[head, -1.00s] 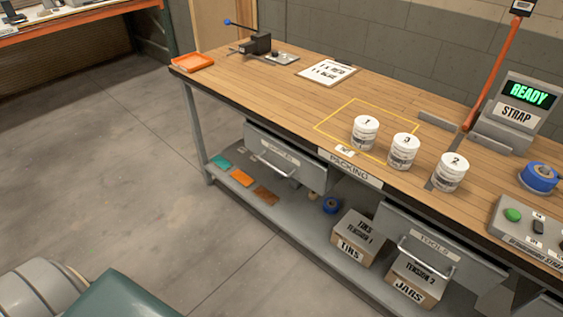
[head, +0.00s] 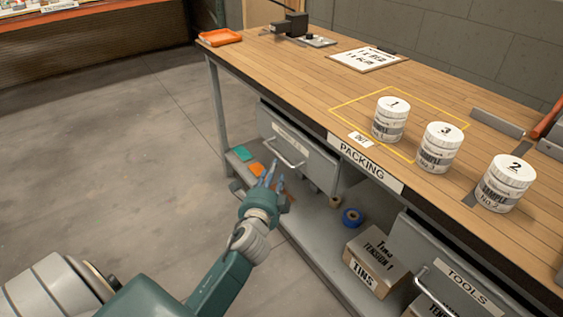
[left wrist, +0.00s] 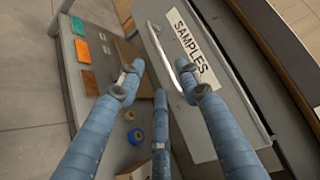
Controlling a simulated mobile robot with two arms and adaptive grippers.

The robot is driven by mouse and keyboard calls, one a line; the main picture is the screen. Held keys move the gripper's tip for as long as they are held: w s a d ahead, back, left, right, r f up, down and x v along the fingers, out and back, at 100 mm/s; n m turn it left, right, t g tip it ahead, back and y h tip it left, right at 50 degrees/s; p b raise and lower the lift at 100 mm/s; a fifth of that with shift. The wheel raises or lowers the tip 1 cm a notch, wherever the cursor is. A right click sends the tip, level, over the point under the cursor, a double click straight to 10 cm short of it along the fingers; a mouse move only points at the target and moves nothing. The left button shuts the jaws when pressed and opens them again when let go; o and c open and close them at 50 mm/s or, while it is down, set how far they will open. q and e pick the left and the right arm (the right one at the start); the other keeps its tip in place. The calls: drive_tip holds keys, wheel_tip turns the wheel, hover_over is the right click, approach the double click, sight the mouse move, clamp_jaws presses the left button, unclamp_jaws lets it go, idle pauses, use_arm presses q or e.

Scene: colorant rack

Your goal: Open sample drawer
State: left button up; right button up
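The sample drawer (head: 312,160) is a grey box front under the left part of the bench and looks shut. Its label reads SAMPLES in the left wrist view (left wrist: 193,48). A bar handle (head: 287,153) runs across its front and also shows in the left wrist view (left wrist: 160,48). My left gripper (head: 271,176) is just in front of and below the handle, empty, its blue fingers spread. In the left wrist view the gripper (left wrist: 160,80) points at the drawer, and one fingertip overlaps the lower handle end; contact cannot be told. My right gripper is out of view.
The bench top (head: 300,75) holds several things, including sample jars 1 (head: 391,120), 3 (head: 439,148) and 2 (head: 505,184). The lower shelf (head: 300,235) carries coloured pads, tape rolls and a TINS box (head: 375,263). A TOOLS drawer (head: 440,265) is at right. The floor left is clear.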

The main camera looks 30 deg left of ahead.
use_arm(q)
drive_tip(key=b+x, duration=0.1)
drive_tip(key=x, duration=0.9)
drive_tip(key=shift+w+a, duration=0.15)
drive_tip(key=shift+w, duration=0.05)
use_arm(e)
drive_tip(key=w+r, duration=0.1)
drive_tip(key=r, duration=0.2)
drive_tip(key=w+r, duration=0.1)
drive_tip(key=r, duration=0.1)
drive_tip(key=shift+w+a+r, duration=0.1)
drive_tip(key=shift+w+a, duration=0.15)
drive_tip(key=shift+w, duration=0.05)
use_arm(q)
clamp_jaws()
